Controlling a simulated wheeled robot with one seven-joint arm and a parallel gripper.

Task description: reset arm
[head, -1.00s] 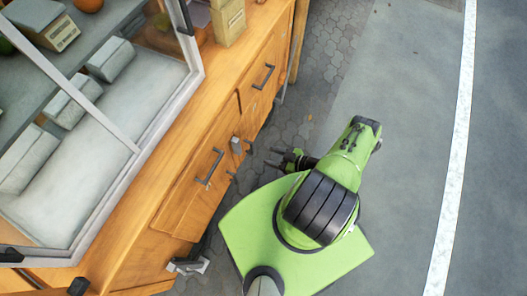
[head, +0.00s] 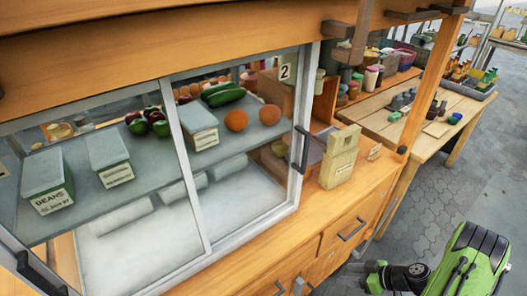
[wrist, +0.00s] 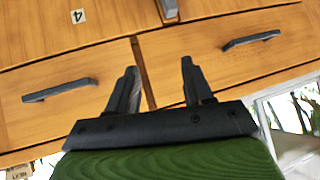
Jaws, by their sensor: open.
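My gripper (wrist: 160,68) is open and empty in the wrist view, its two dark fingers apart in front of a wooden cabinet face. No object shows between the fingers. The fingers point at the cabinet between two drawer handles, a left handle (wrist: 60,90) and a right handle (wrist: 252,40). In the head view my green arm is at the lower right, beside the cabinet front, with its dark wrist end towards the drawers.
The wooden cabinet (head: 365,190) carries a glass display case with tubs (head: 110,158) and vegetables. A yellowish box (head: 338,157) stands on its counter. A wooden table (head: 460,110) with bottles is at the back right. Paved floor (head: 425,205) is clear beside it.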

